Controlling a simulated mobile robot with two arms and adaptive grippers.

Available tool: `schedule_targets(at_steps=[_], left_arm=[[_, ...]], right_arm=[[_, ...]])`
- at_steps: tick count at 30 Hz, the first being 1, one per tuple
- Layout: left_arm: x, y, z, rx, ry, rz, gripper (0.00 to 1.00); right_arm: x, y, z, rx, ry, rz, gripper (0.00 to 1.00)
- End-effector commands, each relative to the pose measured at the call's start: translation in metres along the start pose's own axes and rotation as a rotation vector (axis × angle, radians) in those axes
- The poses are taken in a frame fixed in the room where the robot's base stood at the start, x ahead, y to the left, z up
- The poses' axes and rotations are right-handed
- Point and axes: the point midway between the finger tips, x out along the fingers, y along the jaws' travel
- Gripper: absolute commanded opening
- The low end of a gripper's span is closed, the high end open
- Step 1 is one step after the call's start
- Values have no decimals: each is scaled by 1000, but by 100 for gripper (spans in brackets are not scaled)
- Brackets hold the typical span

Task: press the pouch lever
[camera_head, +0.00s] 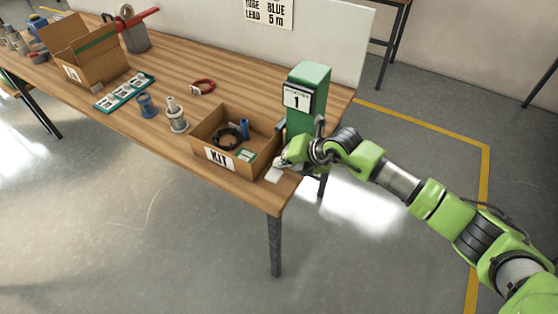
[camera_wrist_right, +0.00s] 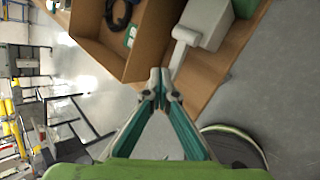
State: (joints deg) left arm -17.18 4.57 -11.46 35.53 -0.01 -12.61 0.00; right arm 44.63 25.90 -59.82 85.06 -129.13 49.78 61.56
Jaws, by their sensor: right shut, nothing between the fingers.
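The green pouch dispenser (camera_head: 308,84), marked with a "1", stands upright at the table's right end. Its pale lever (camera_wrist_right: 181,48) sticks out from a light grey base (camera_wrist_right: 207,24) in the right wrist view. My right gripper (camera_head: 284,161) is at the front of the dispenser, just right of the kit box. In the right wrist view its fingertips (camera_wrist_right: 160,80) are together and empty, right beside the lever's end. I cannot tell whether they touch it. In the head view the gripper and wrist hide most of the lever. My left gripper is not in view.
The cardboard kit box (camera_head: 221,157) holds a black coil, a blue item and a green-white piece. Spools (camera_head: 177,117), a red ring (camera_head: 203,86), a green tray (camera_head: 124,91) and an open carton (camera_head: 88,57) lie farther left. The table's edge (camera_head: 263,207) is close.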

Motion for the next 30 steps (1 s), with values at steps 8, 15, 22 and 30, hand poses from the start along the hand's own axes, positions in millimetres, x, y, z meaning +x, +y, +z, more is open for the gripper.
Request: schedule_targets(at_steps=[8, 15, 22, 30], left_arm=[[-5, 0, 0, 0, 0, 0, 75], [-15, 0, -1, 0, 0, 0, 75], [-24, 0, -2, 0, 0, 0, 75], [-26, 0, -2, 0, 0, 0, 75]], right_arm=[[-2, 3, -7, 3, 20, -3, 0], [-13, 12, -1, 1, 21, -3, 0], [-23, 20, 7, 0, 17, -1, 0], [-28, 23, 14, 0, 9, -1, 0]])
